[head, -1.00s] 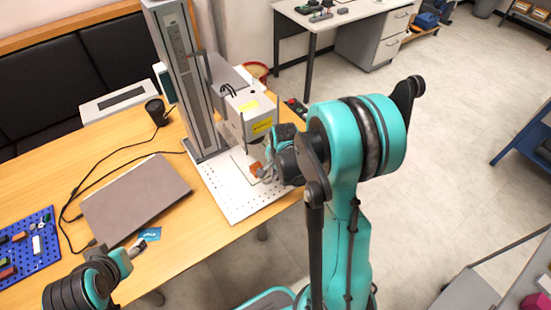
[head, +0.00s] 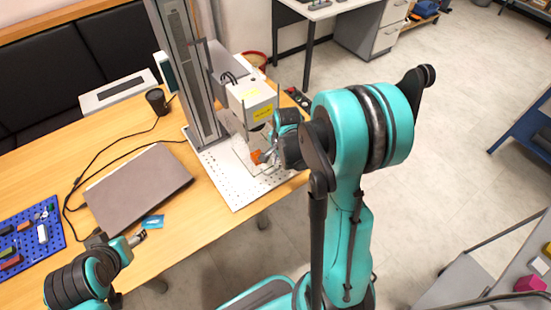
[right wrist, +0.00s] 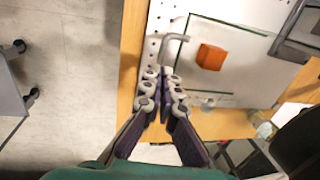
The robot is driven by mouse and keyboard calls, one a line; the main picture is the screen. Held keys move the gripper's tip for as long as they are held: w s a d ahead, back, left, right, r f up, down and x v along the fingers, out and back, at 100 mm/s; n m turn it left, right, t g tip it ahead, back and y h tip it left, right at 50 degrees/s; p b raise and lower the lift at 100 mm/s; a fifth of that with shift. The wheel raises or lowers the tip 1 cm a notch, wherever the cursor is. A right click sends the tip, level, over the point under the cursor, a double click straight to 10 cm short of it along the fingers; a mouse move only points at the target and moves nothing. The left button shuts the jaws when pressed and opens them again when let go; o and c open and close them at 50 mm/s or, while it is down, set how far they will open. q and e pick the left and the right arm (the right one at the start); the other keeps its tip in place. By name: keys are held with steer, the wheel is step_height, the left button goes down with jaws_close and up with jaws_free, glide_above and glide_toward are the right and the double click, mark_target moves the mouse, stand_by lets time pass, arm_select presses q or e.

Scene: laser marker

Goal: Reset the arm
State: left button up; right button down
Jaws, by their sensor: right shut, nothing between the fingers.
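My right gripper (head: 270,157) reaches over the perforated white base plate (head: 233,198) of the laser marker (head: 250,103), below its head. In the right wrist view its fingers (right wrist: 166,78) are together and empty. An orange block (right wrist: 211,57) lies on the plate, apart from the fingertips; it also shows in the head view (head: 257,157). A grey L-shaped rod (right wrist: 176,38) appears just beyond the fingertips; whether they touch it is unclear. My left gripper (head: 138,238) is at the table's front edge, near a blue card (head: 153,222); its fingers are too small to read.
A closed laptop (head: 138,190) lies on the wooden table (head: 200,215), with cables and a black cup (head: 156,101) behind it. A blue pegboard (head: 32,238) with small parts is at the left. The laser marker's column (head: 188,75) stands beside my right gripper.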

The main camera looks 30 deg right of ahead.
step_height(320, 180, up, 9)
steer(key=s+p, duration=0.1)
steer(key=p, duration=0.1)
steer(key=shift+s, duration=0.3)
steer(key=shift+d, duration=0.1)
